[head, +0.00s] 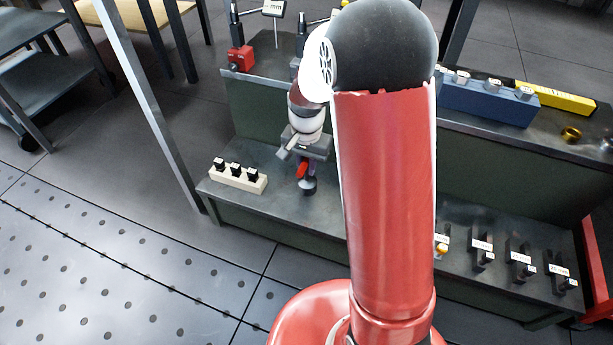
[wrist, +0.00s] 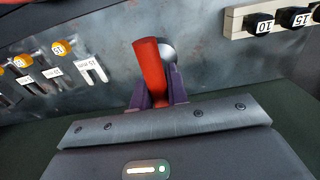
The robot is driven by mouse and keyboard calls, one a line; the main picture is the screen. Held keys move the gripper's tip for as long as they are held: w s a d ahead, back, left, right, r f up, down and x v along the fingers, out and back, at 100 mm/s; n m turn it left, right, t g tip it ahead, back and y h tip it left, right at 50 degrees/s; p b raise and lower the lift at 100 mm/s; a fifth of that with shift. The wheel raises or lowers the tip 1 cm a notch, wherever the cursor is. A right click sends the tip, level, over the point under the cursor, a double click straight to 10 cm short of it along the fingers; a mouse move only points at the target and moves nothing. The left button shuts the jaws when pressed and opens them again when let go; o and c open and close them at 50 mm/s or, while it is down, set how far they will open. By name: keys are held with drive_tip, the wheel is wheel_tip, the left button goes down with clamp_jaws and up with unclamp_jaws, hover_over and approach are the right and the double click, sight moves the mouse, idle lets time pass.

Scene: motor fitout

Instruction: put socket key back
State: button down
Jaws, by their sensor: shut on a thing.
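My gripper (head: 303,162) is low over the lower shelf in the head view. In the wrist view its purple fingers (wrist: 159,92) are shut on a red-handled tool, which I take to be the socket key (wrist: 149,68). Its red part also shows below the gripper in the head view (head: 302,171). A round grey part (wrist: 167,52) shows right beside the red handle; I cannot tell whether it belongs to the key. Labelled holders (wrist: 88,69) stand at left in the wrist view, some with yellow-orange ends. My arm hides the middle of the shelf.
A cream block (head: 238,178) with several black-topped pieces, marked 10 and 15 in the wrist view, lies left of my gripper. Black labelled holders (head: 520,266) stand at right. A blue block (head: 485,101), a yellow block (head: 555,97) and a brass ring (head: 571,134) lie on the upper level.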

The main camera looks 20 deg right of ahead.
sight(307, 182)
drive_tip(key=shift+f+b, duration=0.4)
drive_tip(key=shift+f, duration=1.6)
drive_tip(key=shift+f, duration=0.15)
drive_tip(key=c, duration=1.4)
unclamp_jaws()
